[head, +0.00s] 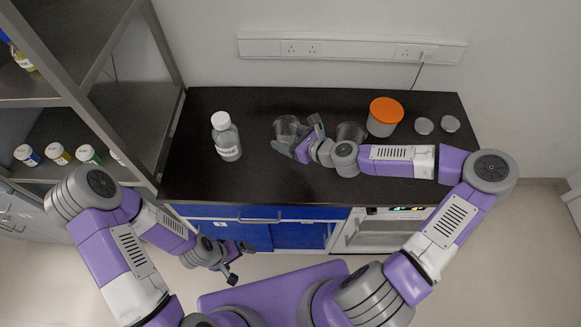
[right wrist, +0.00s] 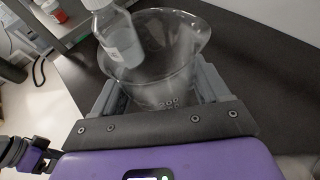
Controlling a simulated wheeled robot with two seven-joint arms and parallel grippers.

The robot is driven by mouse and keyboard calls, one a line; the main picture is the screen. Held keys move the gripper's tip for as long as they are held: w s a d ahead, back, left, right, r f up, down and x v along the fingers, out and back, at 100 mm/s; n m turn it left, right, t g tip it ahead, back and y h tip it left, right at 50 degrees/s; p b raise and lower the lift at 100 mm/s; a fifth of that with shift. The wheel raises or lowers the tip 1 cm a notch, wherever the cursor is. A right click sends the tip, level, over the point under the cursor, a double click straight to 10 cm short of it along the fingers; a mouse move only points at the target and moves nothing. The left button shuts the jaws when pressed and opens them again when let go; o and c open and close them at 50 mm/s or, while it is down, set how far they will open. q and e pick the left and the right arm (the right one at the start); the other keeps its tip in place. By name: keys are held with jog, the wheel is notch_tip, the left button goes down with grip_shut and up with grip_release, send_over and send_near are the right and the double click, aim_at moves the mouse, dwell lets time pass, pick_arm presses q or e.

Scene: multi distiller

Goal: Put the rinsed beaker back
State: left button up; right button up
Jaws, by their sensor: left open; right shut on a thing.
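A clear glass beaker (head: 286,126) is at the middle of the black counter in the head view. My right gripper (head: 298,136) is shut on it from the right. In the right wrist view the beaker (right wrist: 172,62) stands between the two grey fingers (right wrist: 162,92), its rim wide and open, and looks empty. I cannot tell whether its base touches the counter. A second clear beaker (head: 351,131) stands to the right, partly hidden behind my right wrist. My left gripper (head: 240,263) is open and empty, low in front of the blue drawers.
A white-capped bottle (head: 226,138) stands left of the held beaker; it also shows in the right wrist view (right wrist: 118,40). An orange-lidded tub (head: 384,117) and two small discs (head: 424,126) are at the right. Shelves (head: 130,125) bound the left side.

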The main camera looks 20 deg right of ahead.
jog(key=shift+s+d+r+n+g+y, duration=0.1)
jog(key=shift+s+n+g+y, duration=0.2)
jog(key=shift+n+g+y, duration=0.25)
jog(key=shift+s+d+n+g+y, duration=0.15)
jog(key=shift+s+n+g+y, duration=0.5)
jog(key=shift+s+n+y, duration=0.3)
jog(key=shift+s+f, duration=0.1)
jog(key=shift+f, duration=0.35)
notch_tip(320, 180, down, 9)
jog(key=shift+f+b, duration=0.15)
jog(key=shift+b, duration=0.75)
jog(key=shift+f, duration=0.2)
jog(key=o, duration=1.1)
jog(key=shift+r, duration=0.1)
